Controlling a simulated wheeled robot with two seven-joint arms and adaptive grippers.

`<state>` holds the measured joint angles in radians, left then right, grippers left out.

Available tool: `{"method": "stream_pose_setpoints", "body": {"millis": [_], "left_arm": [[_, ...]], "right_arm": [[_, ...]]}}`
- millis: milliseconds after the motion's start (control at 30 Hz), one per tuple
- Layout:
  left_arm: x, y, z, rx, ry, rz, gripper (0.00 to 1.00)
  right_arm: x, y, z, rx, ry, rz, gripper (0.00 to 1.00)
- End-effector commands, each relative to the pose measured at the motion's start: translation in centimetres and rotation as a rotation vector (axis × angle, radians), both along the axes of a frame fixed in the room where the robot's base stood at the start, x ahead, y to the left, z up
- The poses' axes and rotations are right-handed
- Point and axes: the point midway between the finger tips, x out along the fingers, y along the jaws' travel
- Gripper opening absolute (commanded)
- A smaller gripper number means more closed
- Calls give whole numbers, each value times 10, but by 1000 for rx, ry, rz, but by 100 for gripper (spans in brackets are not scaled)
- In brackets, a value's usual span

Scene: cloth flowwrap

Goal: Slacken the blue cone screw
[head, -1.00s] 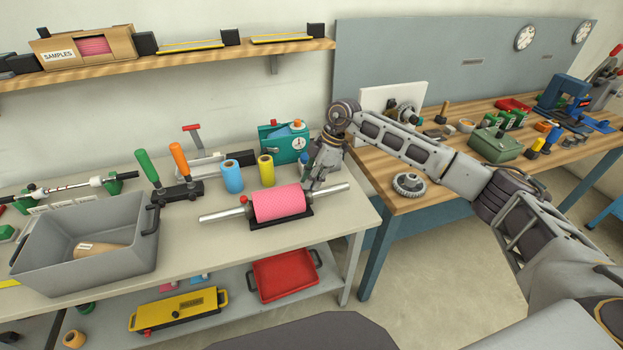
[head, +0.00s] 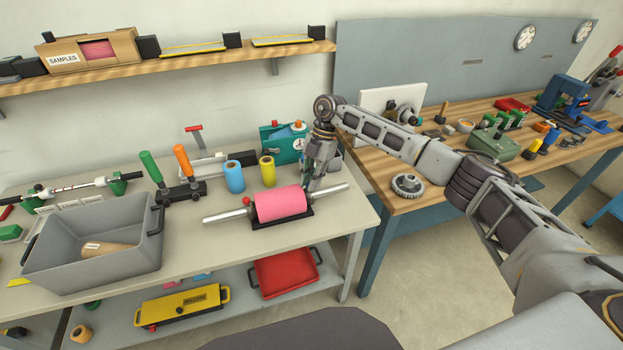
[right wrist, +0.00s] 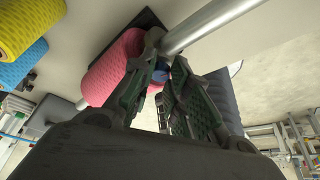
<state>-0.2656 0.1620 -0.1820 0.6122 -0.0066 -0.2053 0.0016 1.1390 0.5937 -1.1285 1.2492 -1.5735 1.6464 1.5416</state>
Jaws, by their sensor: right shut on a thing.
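A pink roll (head: 280,203) sits on a metal shaft (head: 330,190) over a dark base on the grey bench; it also shows in the right wrist view (right wrist: 112,68). A red knob (head: 246,201) stands at the roll's left end. My right gripper (head: 312,185) reaches down at the roll's right end. In the right wrist view, its fingers (right wrist: 168,76) are closed around a small blue piece, the blue cone screw (right wrist: 157,74), beside the shaft. The fingers hide most of the screw. My left gripper is not in view.
Blue (head: 234,176) and yellow (head: 267,171) rolls stand behind the pink roll. A teal box with a dial (head: 270,140) is close behind my right gripper. A grey bin (head: 60,268) and two-handled tool (head: 183,192) are to the left. The bench front is clear.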

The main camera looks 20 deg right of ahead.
Motion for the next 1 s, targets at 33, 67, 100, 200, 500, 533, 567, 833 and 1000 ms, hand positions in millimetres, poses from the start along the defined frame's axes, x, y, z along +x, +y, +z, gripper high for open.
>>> {"method": "stream_pose_setpoints", "body": {"millis": [33,67,100,200,500,533,567,833,1000], "left_arm": [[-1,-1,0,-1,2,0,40],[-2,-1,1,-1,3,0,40],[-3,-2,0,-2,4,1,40],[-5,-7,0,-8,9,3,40],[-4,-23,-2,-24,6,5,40],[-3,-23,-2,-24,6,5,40],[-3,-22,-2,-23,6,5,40],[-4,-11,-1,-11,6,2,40],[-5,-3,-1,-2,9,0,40]], "right_arm": [[1,0,1,-1,-2,30,0],[2,0,1,-1,-2,52,0],[2,0,1,-2,-1,80,0],[2,0,1,-1,-1,147,0],[3,2,1,-2,-1,302,0],[3,2,1,-1,-1,312,0],[3,2,1,-1,-1,321,0],[3,2,0,0,-1,360,0],[3,2,0,0,-1,361,0]]}}
